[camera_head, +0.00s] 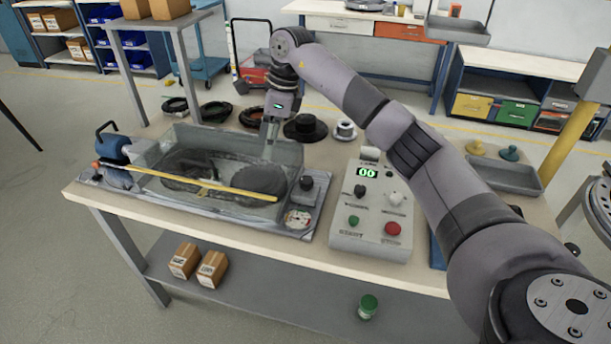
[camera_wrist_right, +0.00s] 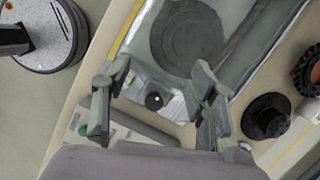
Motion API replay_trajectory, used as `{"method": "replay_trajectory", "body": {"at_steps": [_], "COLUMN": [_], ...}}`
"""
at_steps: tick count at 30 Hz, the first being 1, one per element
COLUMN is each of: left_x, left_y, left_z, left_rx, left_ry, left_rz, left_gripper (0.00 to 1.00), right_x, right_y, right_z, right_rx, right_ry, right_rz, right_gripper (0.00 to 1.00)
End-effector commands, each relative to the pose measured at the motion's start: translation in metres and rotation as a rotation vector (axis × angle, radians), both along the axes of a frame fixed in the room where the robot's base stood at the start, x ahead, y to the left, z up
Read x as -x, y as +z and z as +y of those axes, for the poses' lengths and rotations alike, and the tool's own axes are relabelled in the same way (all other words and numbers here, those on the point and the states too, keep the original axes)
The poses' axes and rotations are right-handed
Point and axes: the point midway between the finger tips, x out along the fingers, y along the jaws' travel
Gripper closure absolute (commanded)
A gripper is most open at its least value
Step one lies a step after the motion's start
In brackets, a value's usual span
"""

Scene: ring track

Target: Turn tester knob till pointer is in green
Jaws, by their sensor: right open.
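The tester knob (camera_head: 306,183) is black and sits on a metal plate at the right end of the clear tank (camera_head: 222,209). A small round dial (camera_head: 298,219) with a white face lies in front of the knob; its pointer is too small to read. My right gripper (camera_head: 270,148) is above the tank's back right corner, behind and left of the knob. In the right wrist view, my right gripper (camera_wrist_right: 162,70) is open and empty, and the knob (camera_wrist_right: 154,100) shows between its fingers, below them. My left gripper is not in view.
A grey control box (camera_head: 372,210) with a green "00" display stands right of the tank, under my right arm. A black flanged part (camera_head: 305,128) and dark rings (camera_head: 215,112) lie behind the tank. A yellow bar (camera_head: 190,184) crosses the tank.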

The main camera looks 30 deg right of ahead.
Motion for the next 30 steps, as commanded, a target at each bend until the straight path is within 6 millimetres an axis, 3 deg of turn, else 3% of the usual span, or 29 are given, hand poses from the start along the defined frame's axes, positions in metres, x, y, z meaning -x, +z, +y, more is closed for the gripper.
{"method": "replay_trajectory", "body": {"at_steps": [1,3,6,10,14,30], "left_x": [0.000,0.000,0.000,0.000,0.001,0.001], "left_y": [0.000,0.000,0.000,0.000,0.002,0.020], "left_z": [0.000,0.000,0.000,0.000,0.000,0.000], "left_rx": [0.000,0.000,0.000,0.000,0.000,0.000], "left_ry": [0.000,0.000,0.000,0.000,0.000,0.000], "left_rz": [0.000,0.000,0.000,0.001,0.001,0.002], "left_gripper": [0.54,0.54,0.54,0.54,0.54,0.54], "right_x": [0.005,0.015,0.025,0.030,0.030,0.030], "right_y": [0.014,0.027,0.038,0.036,0.017,-0.096], "right_z": [-0.029,-0.056,-0.079,-0.086,-0.086,-0.084], "right_rx": [0.075,0.149,0.208,0.229,0.228,0.224], "right_ry": [-0.025,-0.052,-0.077,-0.085,-0.085,-0.084], "right_rz": [0.034,0.082,0.128,0.147,0.150,0.148], "right_gripper": [0.47,0.47,0.47,0.47,0.47,0.47]}}
